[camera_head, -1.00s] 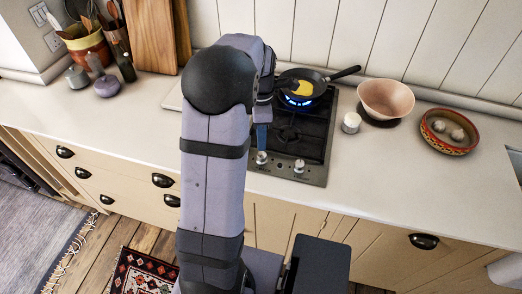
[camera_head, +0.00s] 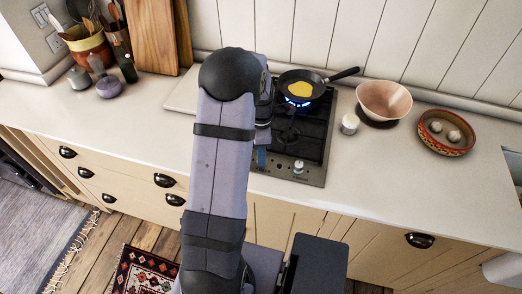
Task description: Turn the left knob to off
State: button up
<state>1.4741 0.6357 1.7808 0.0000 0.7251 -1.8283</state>
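The gas hob (camera_head: 312,178) is set in the counter, with its knobs along the front edge. The right knob (camera_head: 298,166) is in plain view. The left knob is hidden behind my gripper (camera_head: 261,158), whose blue finger reaches down at its place. I cannot tell whether the gripper touches the knob, or whether it is open or shut. A blue flame (camera_head: 292,101) burns at the rear burner under a black frying pan (camera_head: 320,86) with yellow food in it.
A white jar (camera_head: 349,124), a pink bowl (camera_head: 385,99) and a patterned dish with bulbs (camera_head: 426,137) stand right of the hob. A pale board (camera_head: 184,95) lies to its left. The counter in front of the bowls is clear.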

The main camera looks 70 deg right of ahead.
jog(key=c, duration=0.8)
jog(key=shift+o, duration=0.2)
